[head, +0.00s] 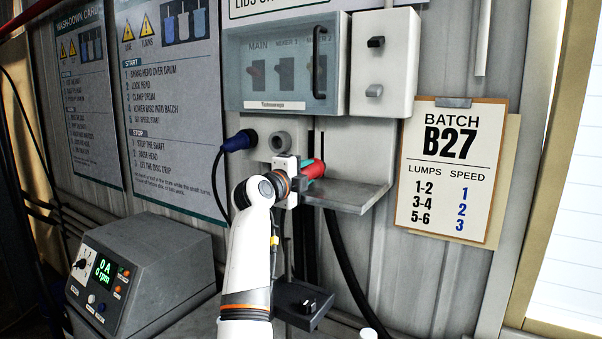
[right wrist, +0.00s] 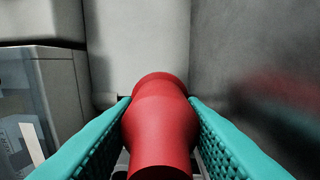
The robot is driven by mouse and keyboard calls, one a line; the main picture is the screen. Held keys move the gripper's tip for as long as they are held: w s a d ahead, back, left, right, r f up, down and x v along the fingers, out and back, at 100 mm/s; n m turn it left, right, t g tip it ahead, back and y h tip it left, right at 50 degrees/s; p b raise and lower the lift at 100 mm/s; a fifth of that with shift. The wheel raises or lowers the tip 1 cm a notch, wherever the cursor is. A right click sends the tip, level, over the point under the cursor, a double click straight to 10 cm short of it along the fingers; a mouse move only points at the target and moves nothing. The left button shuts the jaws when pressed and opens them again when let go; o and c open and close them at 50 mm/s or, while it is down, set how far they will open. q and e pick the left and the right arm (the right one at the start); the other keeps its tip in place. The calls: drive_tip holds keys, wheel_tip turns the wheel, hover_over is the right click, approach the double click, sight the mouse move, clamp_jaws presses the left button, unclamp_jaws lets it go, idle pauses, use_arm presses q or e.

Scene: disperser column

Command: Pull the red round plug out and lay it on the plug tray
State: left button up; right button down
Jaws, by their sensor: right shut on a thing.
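The red round plug (right wrist: 160,125) lies between the teal finger pads of my right gripper (right wrist: 160,102), and both pads touch its sides. In the head view the red plug (head: 316,170) shows just right of my right gripper (head: 305,166), in front of the grey panel and above the left part of a grey ledge. I cannot tell whether its far end is still in a socket. The grey ledge (head: 350,196), which looks like the plug tray, is bare where it shows. My left gripper is not in view.
A blue plug (head: 240,141) with a cable sits left of a grey round socket (head: 281,142). A clear-fronted switch box (head: 285,105) hangs above, with a grey box (head: 383,60) to its right. A control unit (head: 145,270) stands at lower left. Black cables hang below the ledge.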

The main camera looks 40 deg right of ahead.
drive_tip(key=shift+s+d+f, duration=0.1)
drive_tip(key=shift+d+f, duration=0.2)
drive_tip(key=shift+f, duration=0.05)
drive_tip(key=c, duration=0.9)
unclamp_jaws()
drive_tip(key=shift+a+f+b, duration=0.3)
drive_tip(key=shift+f+b, duration=0.1)
drive_tip(key=shift+b, duration=0.15)
drive_tip(key=a+b, duration=0.1)
drive_tip(key=s+a+f+b, duration=0.1)
drive_tip(key=b, duration=0.1)
drive_tip(key=shift+a+f, duration=0.1)
drive_tip(key=shift+a, duration=0.2)
drive_tip(key=shift+c, duration=0.5)
drive_tip(key=shift+o, duration=0.8)
drive_tip(key=b+v, duration=0.1)
drive_tip(key=v, duration=0.1)
drive_tip(key=r+b+v, duration=0.1)
drive_tip(key=v, duration=0.1)
drive_tip(key=shift+s+a, duration=0.25)
drive_tip(key=a, duration=0.1)
drive_tip(key=a+r, duration=0.1)
drive_tip(key=a, duration=0.1)
drive_tip(key=a+b, duration=0.1)
drive_tip(key=shift+s+a+r, duration=0.2)
drive_tip(key=shift+s+a, duration=0.1)
drive_tip(key=shift+w+a, duration=0.1)
